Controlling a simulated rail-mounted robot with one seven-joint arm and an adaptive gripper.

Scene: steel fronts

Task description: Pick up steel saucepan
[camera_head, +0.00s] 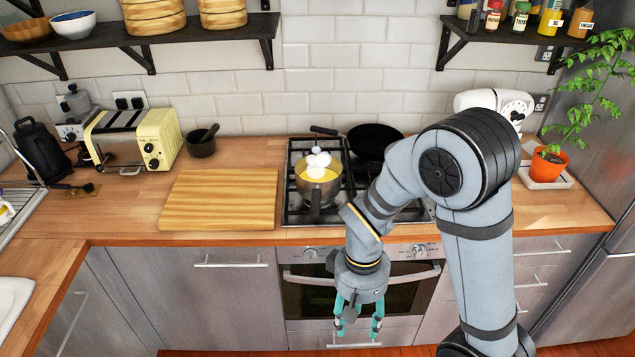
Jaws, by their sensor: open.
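The steel saucepan (318,190) stands on the left side of the gas hob. It holds something yellow with several white egg-like pieces on top. A dark handle (315,206) points from it toward the counter's front edge. My gripper (358,334) hangs in front of the oven, below counter height, with its teal fingers apart and pointing down. It is empty and well away from the saucepan, lower and nearer the camera.
A black frying pan (375,141) sits at the back of the hob (294,215), partly hidden by my arm. A wooden board (220,200) lies left of the hob. Shelves hang above.

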